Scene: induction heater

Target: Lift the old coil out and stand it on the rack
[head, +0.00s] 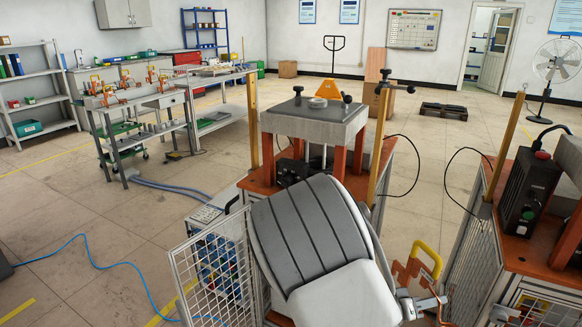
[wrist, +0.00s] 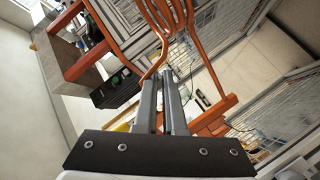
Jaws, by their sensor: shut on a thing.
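In the wrist view, my gripper (wrist: 163,108) has its two grey fingers close together on the copper-coloured tubing of a coil (wrist: 165,18). The coil's round turns are at the top edge, partly cut off, and a tube bends down to the fingertips. Several small orange pieces stand on a grey rack-like bench (head: 116,112) at the left.
A press-like stand with a grey block top (head: 314,122) stands behind my arm. A machine with a black control box (head: 528,190) is at the right. A mesh panel (head: 212,278) is close at the lower left. Open floor (head: 100,225) lies left, with a blue hose.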

